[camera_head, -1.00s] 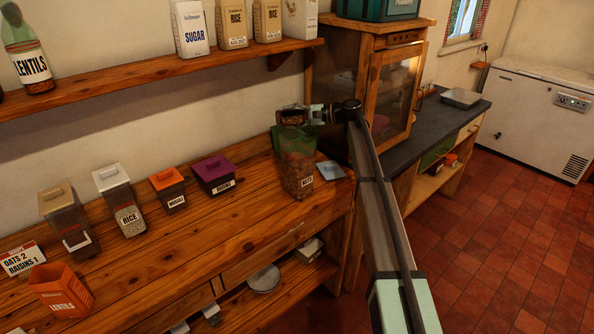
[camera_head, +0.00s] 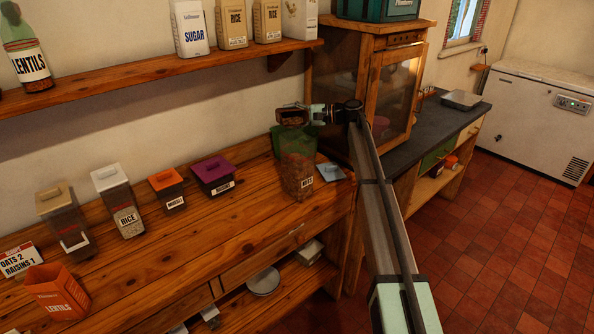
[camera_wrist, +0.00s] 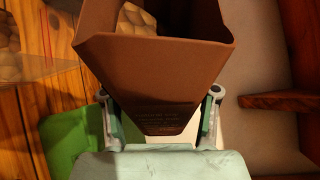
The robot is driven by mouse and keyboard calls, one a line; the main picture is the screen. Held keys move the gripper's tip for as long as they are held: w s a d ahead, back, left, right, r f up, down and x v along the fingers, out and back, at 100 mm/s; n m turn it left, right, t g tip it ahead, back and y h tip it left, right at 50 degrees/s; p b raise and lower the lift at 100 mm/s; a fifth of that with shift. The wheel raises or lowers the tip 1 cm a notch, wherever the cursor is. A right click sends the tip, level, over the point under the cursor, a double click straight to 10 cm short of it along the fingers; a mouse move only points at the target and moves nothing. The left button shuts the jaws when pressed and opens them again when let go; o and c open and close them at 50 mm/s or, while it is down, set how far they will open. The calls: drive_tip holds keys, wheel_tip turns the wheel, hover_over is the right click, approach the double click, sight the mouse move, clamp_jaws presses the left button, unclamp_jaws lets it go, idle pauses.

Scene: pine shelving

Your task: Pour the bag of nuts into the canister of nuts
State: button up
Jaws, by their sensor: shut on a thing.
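The clear canister (camera_head: 298,172), labelled NUTS, stands on the wooden counter with brown nuts in its lower part. The brown bag (camera_head: 291,117) is tipped over above it. My gripper (camera_head: 309,113) is shut on the bag, with a finger on each side of it in the wrist view (camera_wrist: 160,110). There the bag's open mouth (camera_wrist: 155,45) faces away from my gripper. Nuts in the canister (camera_wrist: 38,38) show beyond the bag at upper left.
A light blue lid (camera_head: 331,172) lies right of the canister. Something green (camera_head: 278,137) is behind it. A wooden cabinet (camera_head: 385,100) is close on the right. Lidded canisters, including rice (camera_head: 128,219), and an orange lentils box (camera_head: 58,292) stand left. The shelf (camera_head: 160,72) runs above.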

drive_tip(key=shift+s+r+b, duration=0.1)
drive_tip(key=shift+s+b, duration=0.05)
drive_tip(key=shift+b, duration=0.4)
drive_tip(key=shift+s+d+r+n+y+b, duration=0.15)
drive_tip(key=shift+r+n+y+b, duration=0.45)
drive_tip(key=shift+r+n+b, duration=1)
idle(0.8)
drive_tip(key=shift+s+d+r+n+y+b, duration=0.15)
drive_tip(key=shift+n+b, duration=0.15)
drive_tip(key=shift+b, duration=0.6)
drive_tip(key=shift+s+a+n+y+b, duration=0.1)
drive_tip(key=shift+n+y+b, duration=0.15)
drive_tip(key=shift+b, duration=0.6)
drive_tip(key=shift+s+d+r+n+y+b, duration=0.1)
drive_tip(key=shift+n+b, duration=0.25)
drive_tip(key=shift+b, duration=0.55)
idle(0.5)
drive_tip(key=shift+r, duration=0.1)
drive_tip(key=shift+w+p, duration=0.1)
drive_tip(key=shift+p, duration=0.55)
drive_tip(key=shift+w+f+m+h+p, duration=0.15)
drive_tip(key=shift+f+m+h+p, duration=0.25)
drive_tip(key=shift+m+p, duration=0.4)
drive_tip(key=shift+f, duration=0.3)
